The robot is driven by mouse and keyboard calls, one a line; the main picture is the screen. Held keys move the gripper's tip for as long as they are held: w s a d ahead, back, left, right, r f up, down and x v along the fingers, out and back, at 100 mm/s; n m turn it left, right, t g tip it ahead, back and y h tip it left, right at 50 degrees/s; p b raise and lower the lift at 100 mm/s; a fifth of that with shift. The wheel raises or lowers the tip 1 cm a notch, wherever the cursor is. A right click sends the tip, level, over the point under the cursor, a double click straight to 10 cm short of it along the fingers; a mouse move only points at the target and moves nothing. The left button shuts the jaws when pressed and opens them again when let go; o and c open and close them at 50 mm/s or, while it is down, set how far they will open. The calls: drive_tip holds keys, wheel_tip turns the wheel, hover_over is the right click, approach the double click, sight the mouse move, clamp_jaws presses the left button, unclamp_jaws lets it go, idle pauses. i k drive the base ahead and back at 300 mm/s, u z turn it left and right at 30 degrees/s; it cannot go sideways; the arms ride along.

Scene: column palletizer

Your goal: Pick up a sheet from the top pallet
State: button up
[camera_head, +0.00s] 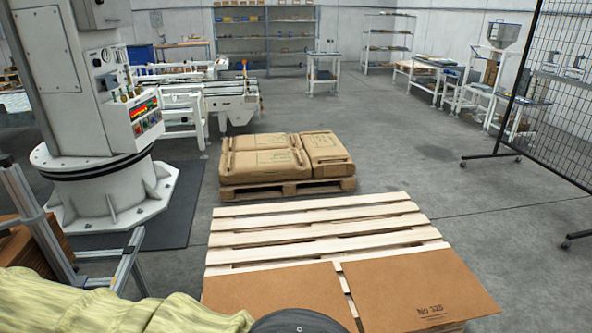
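A light wooden pallet (320,232) lies in the near middle, its slats bare on the far half. Two flat brown sheets lie side by side on its near half. The left sheet (275,292) is cut off by the bottom edge and partly hidden by a dark rounded part, probably my arm. The right sheet (415,285) has a printed mark that looks like "No 325". A narrow gap separates the sheets. My gripper is not in view.
Behind, brown sacks (270,160) lie on another pallet (290,188). A white column machine (100,195) stands left on a dark mat. A metal frame (130,262) and pale yellow ribbed material (90,305) are near left. A mesh fence (560,100) stands right. Floor right of the pallets is clear.

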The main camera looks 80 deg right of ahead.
sight(409, 292)
drive_tip(key=z, duration=1.6)
drive_tip(key=k, duration=0.75)
drive_tip(key=z, duration=1.1)
drive_tip(key=i, duration=0.5)
